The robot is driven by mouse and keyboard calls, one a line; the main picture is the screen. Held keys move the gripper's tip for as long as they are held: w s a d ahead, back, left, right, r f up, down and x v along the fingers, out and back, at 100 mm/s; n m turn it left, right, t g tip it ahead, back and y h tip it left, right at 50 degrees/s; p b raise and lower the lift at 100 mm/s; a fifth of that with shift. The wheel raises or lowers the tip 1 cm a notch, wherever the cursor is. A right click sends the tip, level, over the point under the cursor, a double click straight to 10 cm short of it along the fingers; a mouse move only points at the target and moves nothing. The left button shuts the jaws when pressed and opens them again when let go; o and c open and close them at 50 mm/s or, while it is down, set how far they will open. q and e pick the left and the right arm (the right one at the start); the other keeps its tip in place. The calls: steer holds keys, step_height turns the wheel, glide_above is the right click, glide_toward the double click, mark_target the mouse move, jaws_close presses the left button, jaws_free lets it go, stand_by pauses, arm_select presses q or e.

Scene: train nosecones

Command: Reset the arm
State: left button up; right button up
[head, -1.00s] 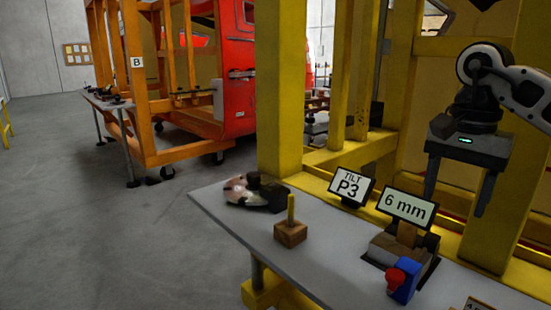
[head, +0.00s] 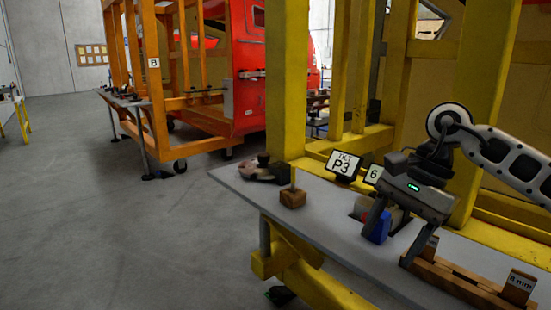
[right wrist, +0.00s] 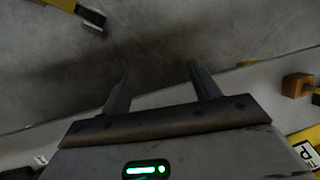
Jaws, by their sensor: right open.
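My right gripper (head: 388,246) is open and empty above the grey table (head: 335,235) in the head view. Its two fingers point downward, one in front of the blue and red object (head: 377,226), which it partly hides. In the right wrist view the gripper's fingers (right wrist: 160,85) are spread apart with nothing between them, over the grey floor and the table edge. My left gripper is in neither view.
A wooden block with a peg (head: 292,198) and a dark and pink tool (head: 262,170) lie at the table's far end. A "TILT P3" sign (head: 343,166) stands behind. A wooden rack (head: 470,285) sits at front right. Yellow posts (head: 288,80) border the table.

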steer(key=s+a+f+m+y, duration=0.1)
steer(key=s+a+m+y, duration=0.3)
steer(key=a+m+y, duration=0.5)
steer(key=s+a+f+m+y, duration=0.2)
steer(key=s+a+m+y, duration=0.15)
steer(key=a+y, duration=0.55)
steer(key=w+d+f+m+t+h, duration=0.15)
steer(key=f+m+t+h, duration=0.4)
steer(key=m, duration=0.65)
steer(key=d+f+m+t+h, duration=0.35)
steer(key=m+t, duration=0.25)
steer(key=m, duration=0.6)
steer(key=d+f+m+t+h, duration=0.2)
steer(key=f+m+t+h, duration=0.35)
steer(key=m, duration=0.65)
steer(key=s+d+f+m+g+h, duration=0.2)
steer(key=s+d+f+m, duration=0.1)
steer(key=s+f+m, duration=0.2)
steer(key=s+d+f+m+g+h, duration=0.2)
steer(key=s+d+f+m+g, duration=0.1)
steer(key=s+f+m, duration=0.2)
step_height(320, 180, down, 5)
steer(key=shift+s+d+r+m+g, duration=0.2)
steer(key=shift+s+d+m+g, duration=0.15)
steer(key=shift+s, duration=0.85)
steer(key=shift+h, duration=0.25)
